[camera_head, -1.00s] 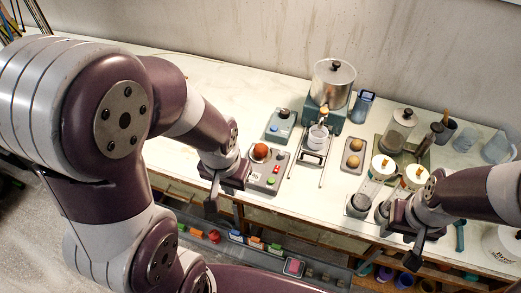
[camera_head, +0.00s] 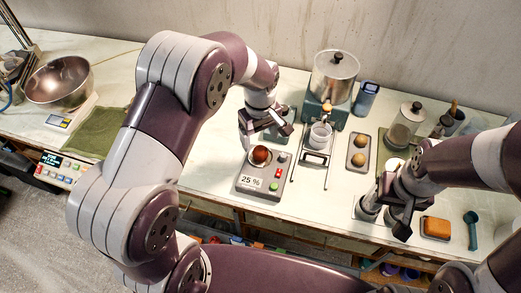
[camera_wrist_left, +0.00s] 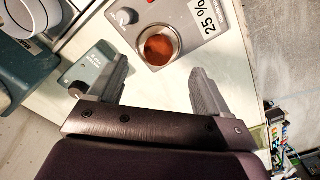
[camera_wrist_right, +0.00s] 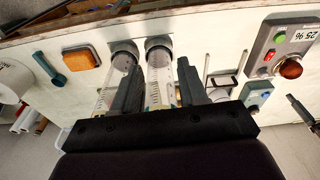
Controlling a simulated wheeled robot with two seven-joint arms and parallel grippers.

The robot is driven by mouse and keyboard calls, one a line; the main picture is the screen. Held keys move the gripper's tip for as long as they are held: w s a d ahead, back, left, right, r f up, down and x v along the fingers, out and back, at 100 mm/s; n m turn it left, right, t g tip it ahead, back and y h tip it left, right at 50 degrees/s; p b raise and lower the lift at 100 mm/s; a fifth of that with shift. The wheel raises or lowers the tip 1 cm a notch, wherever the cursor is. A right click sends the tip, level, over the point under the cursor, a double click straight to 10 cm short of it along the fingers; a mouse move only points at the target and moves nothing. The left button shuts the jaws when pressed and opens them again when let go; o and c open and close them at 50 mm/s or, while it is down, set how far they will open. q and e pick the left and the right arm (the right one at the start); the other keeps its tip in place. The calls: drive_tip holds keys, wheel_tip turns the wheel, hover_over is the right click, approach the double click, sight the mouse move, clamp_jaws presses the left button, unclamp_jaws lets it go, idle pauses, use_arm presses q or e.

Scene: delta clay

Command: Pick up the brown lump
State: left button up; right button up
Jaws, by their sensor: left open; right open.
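A reddish-brown lump (camera_head: 260,155) sits in a round cup on a grey meter (camera_head: 251,184) that reads 25 %. The lump (camera_wrist_left: 159,48) also shows in the left wrist view, beyond the fingertips and between their lines. My left gripper (camera_head: 265,132) is open and empty, just behind the lump in the head view. Two tan-brown lumps (camera_head: 359,150) lie on a small grey tray (camera_head: 350,167) to the right. My right gripper (camera_head: 388,212) is open near the front edge; in the right wrist view its fingers (camera_wrist_right: 160,88) stand before two clear cylinders (camera_wrist_right: 159,58).
A teal unit with a steel pot (camera_head: 335,75) stands behind the meter. A steel bowl (camera_head: 60,82) and a green cloth (camera_head: 100,130) are at left. An orange block (camera_head: 436,228) and a teal scoop (camera_head: 471,228) lie at right. Bare table lies left of the meter.

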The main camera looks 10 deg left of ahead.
sight(260, 149)
use_arm(q)
drive_tip(key=f, duration=0.1)
drive_tip(key=f+p, duration=0.1)
drive_tip(key=shift+w+a+f, duration=0.3)
drive_tip(key=shift+w, duration=0.1)
drive_tip(key=f, duration=0.2)
drive_tip(key=shift+s+d+f+p, duration=0.3)
drive_tip(key=shift+s+f+p, duration=0.05)
drive_tip(key=shift+f+p, duration=0.05)
drive_tip(key=shift+s+d+f, duration=0.1)
drive_tip(key=shift+f, duration=0.35)
drive_tip(key=shift+w, duration=0.25)
drive_tip(key=c, duration=0.9)
drive_tip(key=shift+s, duration=0.1)
drive_tip(key=c, duration=0.4)
drive_tip(key=shift+r, duration=0.15)
use_arm(e)
drive_tip(key=shift+w+a+r, duration=0.1)
drive_tip(key=shift+w+r, duration=0.05)
drive_tip(key=shift+r, duration=0.35)
drive_tip(key=shift+w+a+r, duration=0.1)
drive_tip(key=shift+w+r, duration=0.05)
drive_tip(key=shift+r, duration=0.3)
